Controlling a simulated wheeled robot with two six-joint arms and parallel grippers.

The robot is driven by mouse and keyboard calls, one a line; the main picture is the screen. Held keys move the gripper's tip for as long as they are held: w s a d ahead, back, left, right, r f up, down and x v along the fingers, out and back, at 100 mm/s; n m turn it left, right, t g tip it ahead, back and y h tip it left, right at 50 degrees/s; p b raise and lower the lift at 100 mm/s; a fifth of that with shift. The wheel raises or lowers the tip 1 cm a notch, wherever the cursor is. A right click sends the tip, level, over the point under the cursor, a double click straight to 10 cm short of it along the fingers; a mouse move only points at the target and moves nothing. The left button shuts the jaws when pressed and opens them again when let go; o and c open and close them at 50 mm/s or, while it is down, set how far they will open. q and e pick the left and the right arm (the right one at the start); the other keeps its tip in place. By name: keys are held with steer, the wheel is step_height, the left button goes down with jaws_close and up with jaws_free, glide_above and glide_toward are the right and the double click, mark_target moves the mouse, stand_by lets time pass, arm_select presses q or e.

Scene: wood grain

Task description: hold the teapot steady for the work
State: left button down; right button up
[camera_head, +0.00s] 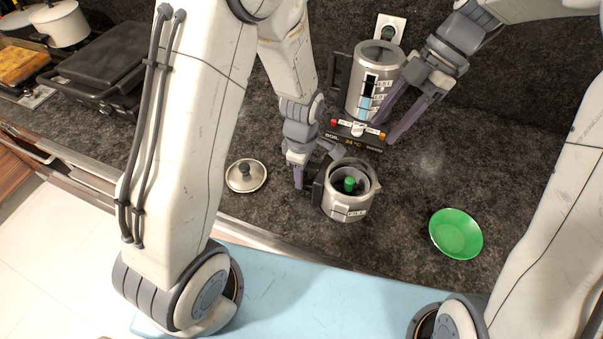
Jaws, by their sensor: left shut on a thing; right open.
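The teapot (347,208) is a steel pot with a dark handle on its left side. It stands upright and lidless on the dark counter, with something green inside it. My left gripper (316,178) is shut on the teapot's handle; the fingers partly hide the handle. A round steel lid (246,176) with a dark knob lies on the counter to the left of the teapot. My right gripper (380,125) is open, its fingers in front of the tall steel kettle, above and behind the teapot and apart from it.
The tall kettle (357,72) stands on a base with lit controls (352,134) near the back wall, by a wall socket (389,28). A green bowl (456,234) sits at right. A black grill (104,68) and white pot (62,24) stand at far left.

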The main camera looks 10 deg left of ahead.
mark_target(343, 190)
steer(key=shift+c, duration=1.1)
steer(key=shift+m+t+h, duration=0.4)
steer(key=shift+t, duration=0.1)
steer(key=x, duration=1.4)
steer(key=d+x, duration=0.1)
steer(key=x, duration=0.6)
steer(key=shift+w+d+f, duration=0.1)
steer(key=shift+w+f, duration=0.05)
steer(key=shift+f, duration=0.05)
jaws_close()
